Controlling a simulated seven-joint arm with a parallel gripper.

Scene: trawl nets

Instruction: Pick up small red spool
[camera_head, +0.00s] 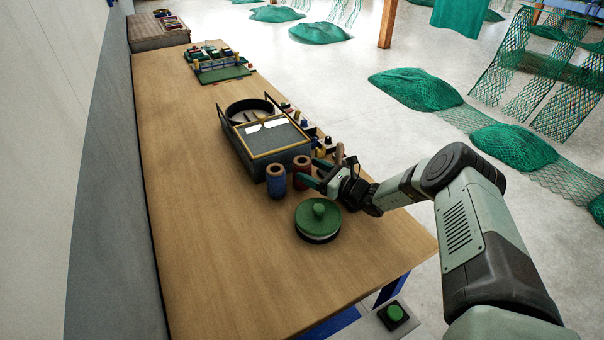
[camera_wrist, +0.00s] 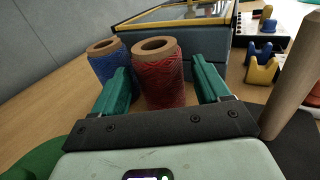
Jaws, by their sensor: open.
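The small red spool (camera_wrist: 158,75) stands upright on the table, wound with dark red twine around a tan core with an open top. In the wrist view it is between the two green fingers of my gripper (camera_wrist: 166,88), with a visible gap to the right finger and a narrower one to the left. In the head view the red spool (camera_head: 301,171) is just beyond my gripper (camera_head: 315,174), partly hidden by it. My gripper is open and low, near table height. I cannot tell whether a finger touches the spool.
A blue spool (camera_wrist: 105,61) stands close left of the red one. A grey box with a yellow-edged top (camera_head: 268,136) is right behind. A green lidded pot (camera_head: 318,219) sits nearer the camera. A wooden peg (camera_wrist: 292,82) stands right of my gripper. The table's left side (camera_head: 190,190) is clear.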

